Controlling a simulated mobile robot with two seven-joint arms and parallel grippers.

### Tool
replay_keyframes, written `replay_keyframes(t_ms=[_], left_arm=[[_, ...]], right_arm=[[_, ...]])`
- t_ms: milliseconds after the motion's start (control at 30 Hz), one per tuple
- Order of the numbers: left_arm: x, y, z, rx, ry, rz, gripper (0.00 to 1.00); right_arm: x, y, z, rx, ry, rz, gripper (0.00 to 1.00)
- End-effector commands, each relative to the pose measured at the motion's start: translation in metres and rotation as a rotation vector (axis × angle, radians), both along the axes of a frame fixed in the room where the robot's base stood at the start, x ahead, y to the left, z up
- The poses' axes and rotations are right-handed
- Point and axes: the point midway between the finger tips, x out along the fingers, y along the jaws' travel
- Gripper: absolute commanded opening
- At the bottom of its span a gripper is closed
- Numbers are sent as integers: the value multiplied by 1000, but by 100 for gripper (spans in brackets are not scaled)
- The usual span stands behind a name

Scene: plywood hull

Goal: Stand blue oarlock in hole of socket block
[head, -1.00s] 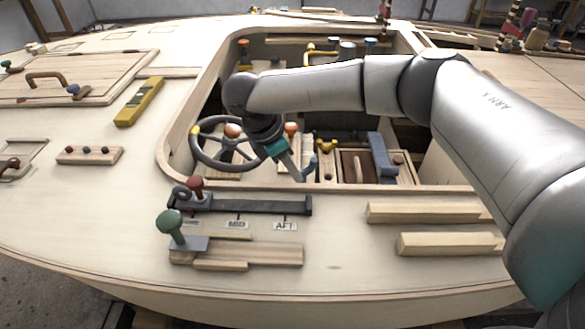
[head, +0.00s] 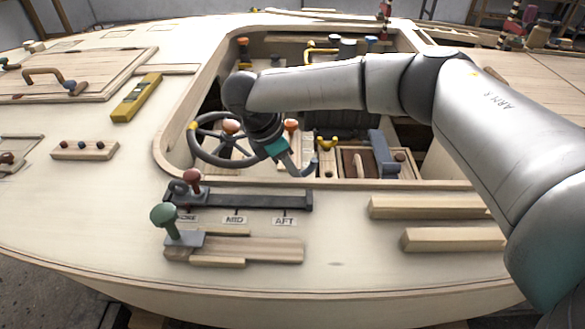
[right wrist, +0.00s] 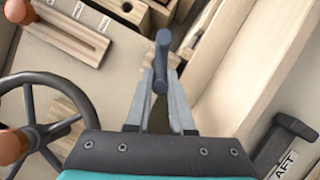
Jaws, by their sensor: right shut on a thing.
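The blue oarlock (right wrist: 162,60) is a dark blue-grey piece at the tips of my right gripper (right wrist: 160,85). In the right wrist view the fingers are closed on it. In the head view the oarlock (head: 312,166) shows as a small curved blue piece beside my right gripper (head: 300,170), low in the cockpit opening. A pale wooden block with a dark hole, seemingly the socket block (head: 327,172), is just right of it. It also seems to show at the top of the right wrist view (right wrist: 130,13). The oarlock is apart from that hole. My left gripper is out of view.
A steering wheel (head: 193,152) stands left of the gripper. The cockpit's front rim and a dark lever track (head: 250,200) lie nearer.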

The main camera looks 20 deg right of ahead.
Motion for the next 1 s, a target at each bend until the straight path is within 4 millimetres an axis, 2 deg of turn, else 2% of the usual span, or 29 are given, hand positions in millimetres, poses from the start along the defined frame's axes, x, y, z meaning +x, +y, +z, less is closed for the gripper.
replay_keyframes(t_ms=[400,867,900,1000], left_arm=[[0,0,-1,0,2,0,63],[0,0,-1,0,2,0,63],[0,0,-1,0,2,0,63],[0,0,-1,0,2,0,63]], right_arm=[[0,0,-19,0,2,0,0],[0,0,-22,1,1,0,0],[0,0,-22,1,1,0,23],[0,0,-22,0,1,0,34]])
